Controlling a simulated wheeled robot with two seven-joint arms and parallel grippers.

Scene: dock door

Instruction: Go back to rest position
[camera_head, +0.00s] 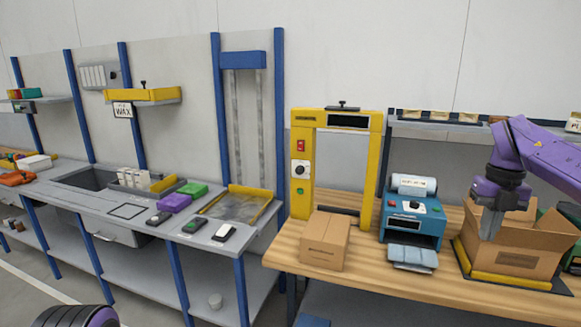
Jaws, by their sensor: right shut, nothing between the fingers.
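My right gripper (490,222) comes in from the right on a purple arm. It points down at the open cardboard box (512,262) on the wooden table, with its fingers at the box's opening. It is shut with nothing held. The box's flaps stand open, and its inside is mostly hidden from here. My left gripper is not in view. A dark, rounded part with a purple edge shows at the bottom left.
A closed carton (325,240), a yellow frame machine (303,170) and a blue label printer (412,215) stand left of the box on the wooden table (375,270). A grey workbench (80,205) with small devices is at left. A shelf (440,132) runs behind.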

